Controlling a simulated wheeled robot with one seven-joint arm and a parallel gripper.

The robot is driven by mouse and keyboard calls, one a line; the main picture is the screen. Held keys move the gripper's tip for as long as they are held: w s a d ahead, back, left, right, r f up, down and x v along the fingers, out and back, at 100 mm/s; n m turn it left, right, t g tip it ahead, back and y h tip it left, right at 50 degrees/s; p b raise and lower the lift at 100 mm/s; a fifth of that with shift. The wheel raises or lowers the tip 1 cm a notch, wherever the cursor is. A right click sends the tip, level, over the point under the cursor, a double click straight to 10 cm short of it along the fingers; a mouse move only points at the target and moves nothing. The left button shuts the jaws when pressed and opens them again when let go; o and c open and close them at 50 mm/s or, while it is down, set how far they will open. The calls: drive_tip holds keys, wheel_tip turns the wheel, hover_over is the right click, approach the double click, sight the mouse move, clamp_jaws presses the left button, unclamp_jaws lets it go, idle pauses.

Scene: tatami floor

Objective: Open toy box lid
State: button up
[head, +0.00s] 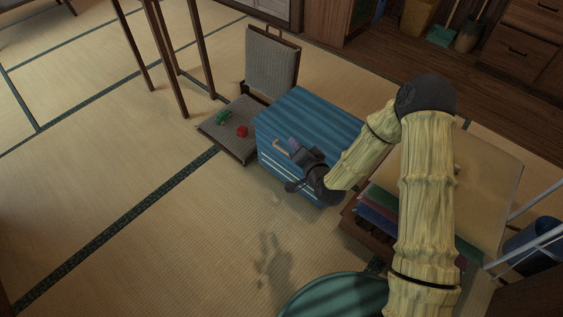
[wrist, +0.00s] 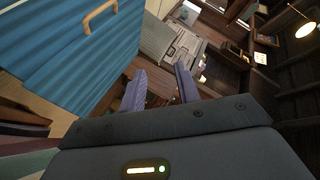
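The blue toy box (head: 315,112) stands on the tatami in the middle of the head view, and its ribbed lid looks closed. A tan handle (head: 281,147) is on its near side. In the wrist view the blue box (wrist: 60,62) fills the upper left, with the handle (wrist: 100,16) near the top edge. My gripper (head: 293,144) is in front of the box's near side, just right of the handle. In the wrist view its two purple fingers (wrist: 160,84) are apart with nothing between them. The handle lies outside the fingers. My wrist hides part of the box's front.
A grey legless chair (head: 270,62) stands left of the box, with a green toy car (head: 223,117) and a red block (head: 242,131) on its seat. A low table (head: 490,165) with coloured items beneath is at right. A round green thing (head: 335,298) is in front. Open tatami lies left.

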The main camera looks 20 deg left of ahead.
sight(282, 150)
drive_tip(key=s+a+f+m+t+b, duration=0.1)
drive_tip(key=s+f+m+t+b, duration=0.1)
drive_tip(key=f+b, duration=0.6)
drive_tip(key=s+a+f+m+t+h+b, duration=0.1)
drive_tip(key=f+m+t+b, duration=0.3)
drive_tip(key=f, duration=0.9)
drive_tip(key=s+m+b, duration=0.1)
drive_tip(key=m+b, duration=0.2)
drive_tip(key=b, duration=0.1)
drive_tip(key=shift+a+f+m+t+h, duration=0.3)
drive_tip(key=shift+a, duration=0.05)
drive_tip(key=shift+s, duration=0.1)
drive_tip(key=b+x, duration=0.9)
drive_tip(key=x, duration=0.8)
drive_tip(key=shift+w+a, duration=0.1)
drive_tip(key=shift+w, duration=0.15)
